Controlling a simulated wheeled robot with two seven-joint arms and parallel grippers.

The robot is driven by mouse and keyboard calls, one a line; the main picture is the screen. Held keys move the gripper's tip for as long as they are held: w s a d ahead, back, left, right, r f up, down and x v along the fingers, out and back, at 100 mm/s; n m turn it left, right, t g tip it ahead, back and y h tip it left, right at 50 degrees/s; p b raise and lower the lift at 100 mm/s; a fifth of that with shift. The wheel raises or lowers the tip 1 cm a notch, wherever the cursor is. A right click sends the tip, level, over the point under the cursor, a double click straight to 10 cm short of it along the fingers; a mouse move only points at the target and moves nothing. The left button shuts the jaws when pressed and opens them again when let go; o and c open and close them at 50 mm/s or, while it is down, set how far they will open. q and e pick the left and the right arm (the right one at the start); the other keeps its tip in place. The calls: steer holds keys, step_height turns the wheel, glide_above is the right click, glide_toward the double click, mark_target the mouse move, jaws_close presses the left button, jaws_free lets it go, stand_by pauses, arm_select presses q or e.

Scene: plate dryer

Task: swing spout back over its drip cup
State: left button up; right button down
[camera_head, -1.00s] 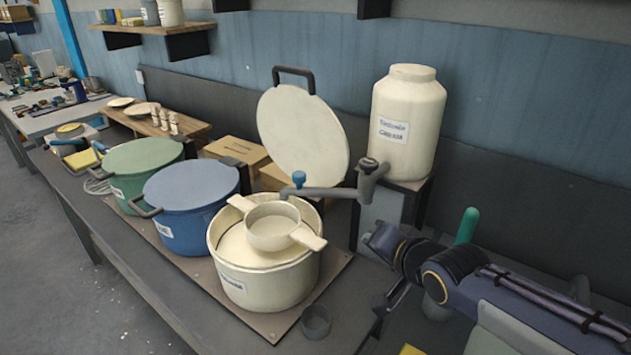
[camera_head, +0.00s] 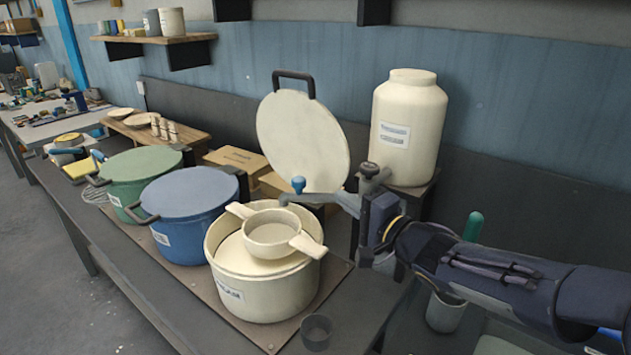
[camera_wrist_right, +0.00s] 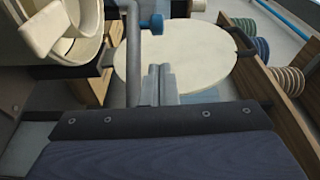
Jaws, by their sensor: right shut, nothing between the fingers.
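The grey spout (camera_head: 325,201) reaches left from its pivot below the large cream jar (camera_head: 408,125). Its blue-knobbed end (camera_head: 298,185) is above the back of the open cream pot (camera_head: 262,287), behind the strainer (camera_head: 271,232). A small grey cup (camera_head: 317,333), apparently the drip cup, stands on the bench in front of the pot, away from the spout end. My right gripper (camera_head: 370,215) is beside the spout near its pivot; its tips are hard to make out there. In the wrist view its shut, empty fingers (camera_wrist_right: 160,82) lie alongside the spout pipe (camera_wrist_right: 133,60).
Blue (camera_head: 188,215) and green (camera_head: 143,183) lidded pots stand to the left. A round cream lid (camera_head: 300,140) stands upright behind the spout. A grey cup (camera_head: 445,312) with a green-handled tool is below my right arm.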

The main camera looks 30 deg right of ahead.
mark_target(325, 196)
steer(key=x, duration=1)
steer(key=shift+a, duration=0.1)
arm_select(q)
steer(key=shift+r, duration=0.2)
